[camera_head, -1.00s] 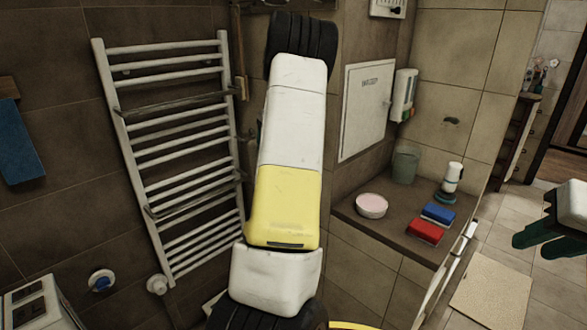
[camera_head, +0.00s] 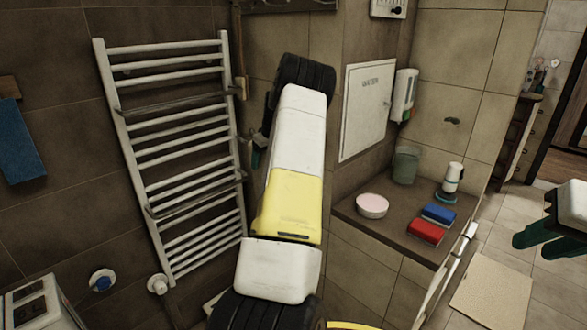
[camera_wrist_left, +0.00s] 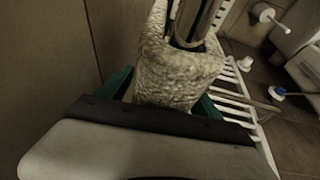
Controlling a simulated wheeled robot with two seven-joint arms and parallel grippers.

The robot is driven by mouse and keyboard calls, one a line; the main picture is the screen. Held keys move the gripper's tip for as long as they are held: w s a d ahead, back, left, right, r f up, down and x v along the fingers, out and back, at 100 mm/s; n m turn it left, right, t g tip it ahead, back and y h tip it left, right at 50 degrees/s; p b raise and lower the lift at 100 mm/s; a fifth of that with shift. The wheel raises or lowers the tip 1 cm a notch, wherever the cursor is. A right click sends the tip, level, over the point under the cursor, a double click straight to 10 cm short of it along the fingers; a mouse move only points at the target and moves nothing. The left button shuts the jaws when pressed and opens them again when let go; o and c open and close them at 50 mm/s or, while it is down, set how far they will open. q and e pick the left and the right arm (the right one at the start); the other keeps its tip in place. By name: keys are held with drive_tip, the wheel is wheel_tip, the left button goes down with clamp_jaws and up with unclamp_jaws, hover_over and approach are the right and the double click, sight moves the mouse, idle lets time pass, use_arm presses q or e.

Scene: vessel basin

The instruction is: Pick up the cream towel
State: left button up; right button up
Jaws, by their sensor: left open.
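The cream towel (camera_wrist_left: 165,75) shows in the left wrist view as a textured cloth hanging from a metal rail (camera_wrist_left: 200,20). My left gripper (camera_wrist_left: 160,100) is open, with a green finger on each side of the towel's lower part. I cannot tell whether the fingers touch it.
A white towel-rail radiator (camera_head: 185,150) stands on the tiled wall left of my arm. A counter (camera_head: 385,236) at right holds a pink-topped bowl (camera_head: 372,205), a grey cup (camera_head: 405,164), a red box (camera_head: 425,233) and a blue box (camera_head: 438,214). A blue towel (camera_head: 18,145) hangs at far left.

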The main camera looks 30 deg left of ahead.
use_arm(q)
drive_tip(key=shift+f, duration=0.25)
idle(0.6)
drive_tip(key=c, duration=1.6)
drive_tip(key=shift+r, duration=0.1)
drive_tip(key=r, duration=1.2)
drive_tip(key=shift+s+a+r, duration=0.1)
drive_tip(key=shift+s+r, duration=0.05)
drive_tip(key=shift+s, duration=0.25)
drive_tip(key=s+d, duration=0.6)
drive_tip(key=d, duration=0.6)
wheel_tip(320, 180, up, 12)
drive_tip(key=shift+d+f, duration=0.2)
drive_tip(key=shift+d, duration=0.15)
